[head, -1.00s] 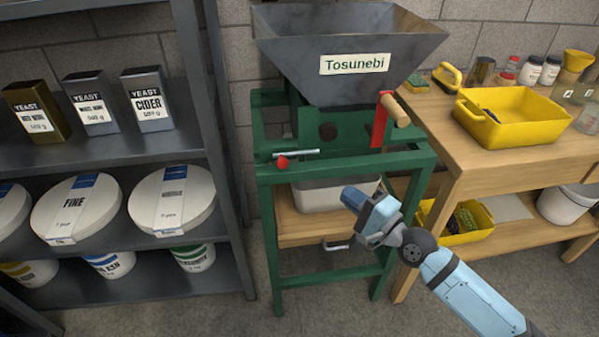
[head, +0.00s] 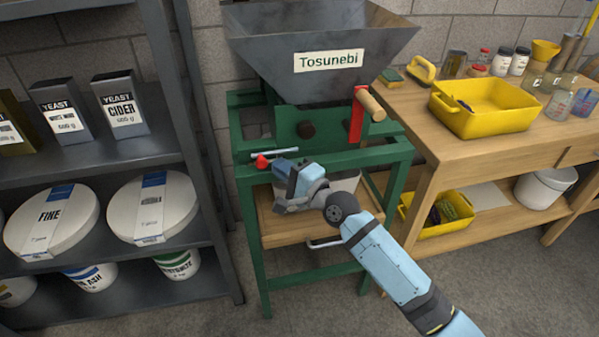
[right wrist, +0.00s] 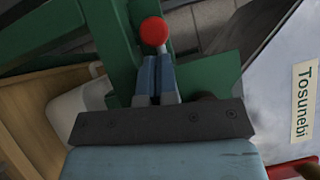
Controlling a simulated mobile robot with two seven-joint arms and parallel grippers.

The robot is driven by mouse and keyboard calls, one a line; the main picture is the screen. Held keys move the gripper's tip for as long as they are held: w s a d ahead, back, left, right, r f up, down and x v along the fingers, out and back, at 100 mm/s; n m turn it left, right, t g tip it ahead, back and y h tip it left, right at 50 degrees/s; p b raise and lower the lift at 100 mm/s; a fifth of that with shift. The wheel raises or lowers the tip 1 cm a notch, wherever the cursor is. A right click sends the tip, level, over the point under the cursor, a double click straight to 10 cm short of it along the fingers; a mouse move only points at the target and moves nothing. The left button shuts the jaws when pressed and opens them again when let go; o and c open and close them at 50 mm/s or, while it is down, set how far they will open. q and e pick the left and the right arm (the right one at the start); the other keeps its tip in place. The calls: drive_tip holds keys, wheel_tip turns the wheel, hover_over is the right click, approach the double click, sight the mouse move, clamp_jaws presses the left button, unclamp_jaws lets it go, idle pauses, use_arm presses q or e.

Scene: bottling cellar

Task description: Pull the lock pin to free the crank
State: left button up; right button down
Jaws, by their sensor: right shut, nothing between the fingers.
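The lock pin, a silver rod with a red ball knob (head: 262,161), lies across the front of the green press frame (head: 330,160). The knob also shows in the right wrist view (right wrist: 153,32), just beyond my fingertips. The crank is a red arm (head: 356,118) with a wooden handle (head: 370,105) on the right of the frame, below the grey hopper. My right gripper (head: 281,172) is shut and empty, close to the pin on the knob's right. It also shows in the right wrist view (right wrist: 157,62). Whether it touches the knob is unclear. My left gripper is out of view.
A dark shelf (head: 100,155) with yeast boxes and tubs stands at left. A wooden workbench (head: 440,130) at right holds a yellow tub (head: 485,118) and jars. The grey hopper (head: 320,40) rises above the frame. A white bin (head: 345,184) sits beneath, partly behind my arm.

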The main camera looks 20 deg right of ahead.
sight(259, 167)
drive_tip(key=shift+w+a, duration=0.1)
drive_tip(key=shift+a, duration=0.25)
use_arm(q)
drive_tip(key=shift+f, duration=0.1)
use_arm(e)
drive_tip(key=shift+a+r, duration=0.1)
drive_tip(key=a+p, duration=0.2)
drive_tip(key=a, duration=0.1)
drive_tip(key=shift+w+r, duration=0.1)
drive_tip(key=shift+r, duration=0.05)
drive_tip(key=shift+a, duration=0.1)
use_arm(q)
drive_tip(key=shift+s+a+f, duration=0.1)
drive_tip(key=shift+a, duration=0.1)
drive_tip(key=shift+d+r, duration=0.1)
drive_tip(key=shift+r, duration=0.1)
use_arm(e)
drive_tip(key=shift+f, duration=0.2)
